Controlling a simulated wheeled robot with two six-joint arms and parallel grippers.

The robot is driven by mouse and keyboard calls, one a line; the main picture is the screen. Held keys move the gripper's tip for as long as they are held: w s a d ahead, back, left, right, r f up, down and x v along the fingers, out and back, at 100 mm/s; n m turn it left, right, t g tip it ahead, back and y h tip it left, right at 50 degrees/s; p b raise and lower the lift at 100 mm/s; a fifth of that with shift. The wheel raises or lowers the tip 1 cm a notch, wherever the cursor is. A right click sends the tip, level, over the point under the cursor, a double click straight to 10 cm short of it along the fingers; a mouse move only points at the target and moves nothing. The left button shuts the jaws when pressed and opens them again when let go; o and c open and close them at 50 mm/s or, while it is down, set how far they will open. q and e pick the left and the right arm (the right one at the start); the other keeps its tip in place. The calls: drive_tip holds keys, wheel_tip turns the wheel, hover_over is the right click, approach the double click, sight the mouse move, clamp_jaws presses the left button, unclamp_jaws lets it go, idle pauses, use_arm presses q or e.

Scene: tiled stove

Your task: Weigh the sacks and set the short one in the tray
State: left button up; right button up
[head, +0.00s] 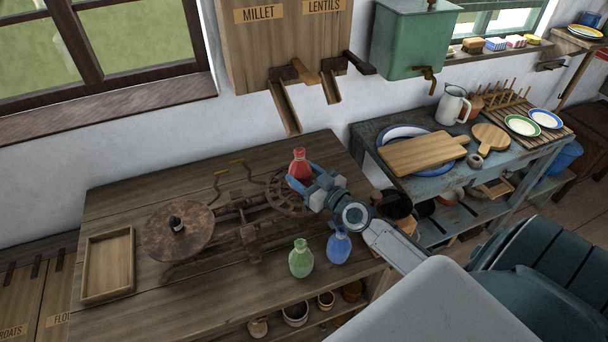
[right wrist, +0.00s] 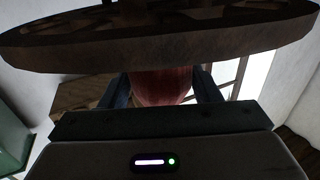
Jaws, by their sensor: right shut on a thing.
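The balance scale (head: 243,234) stands on the wooden table. Its left round pan (head: 160,236) bears a small dark weight (head: 176,224). Its right pan is a spoked disc (head: 283,203). My right gripper (head: 302,181) is shut on the red sack (head: 299,160), at the right pan; I cannot tell whether the sack rests on it. In the right wrist view the red sack (right wrist: 160,86) shows between the fingers, partly hidden by a pan rim. The green sack (head: 301,260) and the blue sack (head: 339,247) stand at the table's front right. The wooden tray (head: 108,291) is empty at the left. My left gripper is out of view.
Millet and lentil bins (head: 285,40) with chutes hang on the wall behind the table. A blue side table (head: 372,143) with a cutting board (head: 420,154) stands to the right. Bare tabletop lies in front of the scale.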

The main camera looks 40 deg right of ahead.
drive_tip(key=shift+f+b, duration=0.4)
drive_tip(key=shift+f, duration=0.05)
